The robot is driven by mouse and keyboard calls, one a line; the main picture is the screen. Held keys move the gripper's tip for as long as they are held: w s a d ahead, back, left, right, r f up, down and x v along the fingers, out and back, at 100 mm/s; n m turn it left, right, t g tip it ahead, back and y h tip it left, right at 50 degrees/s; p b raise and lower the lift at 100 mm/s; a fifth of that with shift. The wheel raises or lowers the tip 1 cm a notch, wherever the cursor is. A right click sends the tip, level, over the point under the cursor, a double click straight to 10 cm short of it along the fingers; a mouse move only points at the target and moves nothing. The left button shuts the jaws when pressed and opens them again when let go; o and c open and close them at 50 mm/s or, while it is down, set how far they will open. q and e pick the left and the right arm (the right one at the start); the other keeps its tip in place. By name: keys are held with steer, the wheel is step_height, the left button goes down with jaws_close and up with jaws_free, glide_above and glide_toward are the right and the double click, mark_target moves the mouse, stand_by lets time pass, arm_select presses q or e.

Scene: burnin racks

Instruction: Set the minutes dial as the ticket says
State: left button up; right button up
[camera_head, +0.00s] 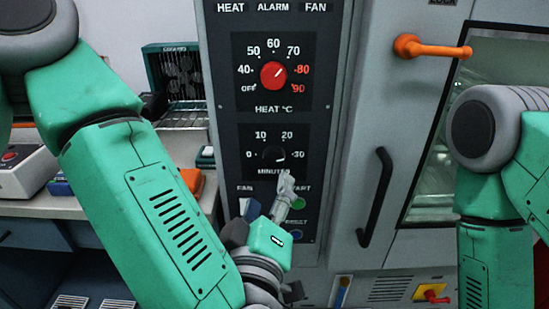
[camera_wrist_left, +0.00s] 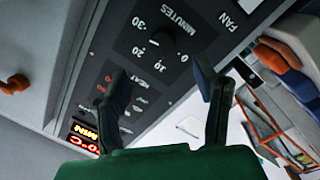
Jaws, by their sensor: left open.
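The minutes dial (camera_head: 273,155) is a small black knob on the dark control panel, with 0, 10, 20 and 30 around it. Its pale mark seems to point right, toward 30. My left gripper (camera_head: 286,184) is just below it in the head view, overlapping the MINUTES label. In the left wrist view the open, empty fingers (camera_wrist_left: 159,70) are spread, and the minutes dial (camera_wrist_left: 160,41) shows beyond the gap between them. I see no contact with the knob. No readable ticket is in view. My right gripper is out of view.
The red heat dial (camera_head: 273,75) is above the minutes dial. The green start button (camera_head: 298,203) and blue reset button (camera_head: 297,234) are below, close to my left gripper. A black door handle (camera_head: 375,197) and orange lever (camera_head: 430,47) stick out at right.

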mark_target(274, 162)
arm_select(q)
steer(key=w+b, duration=0.1)
steer(key=w, duration=0.7)
steer(key=shift+w+d, duration=0.15)
steer(key=shift+w, duration=0.1)
steer(key=shift+w+d, duration=0.15)
steer(key=shift+w, duration=0.3)
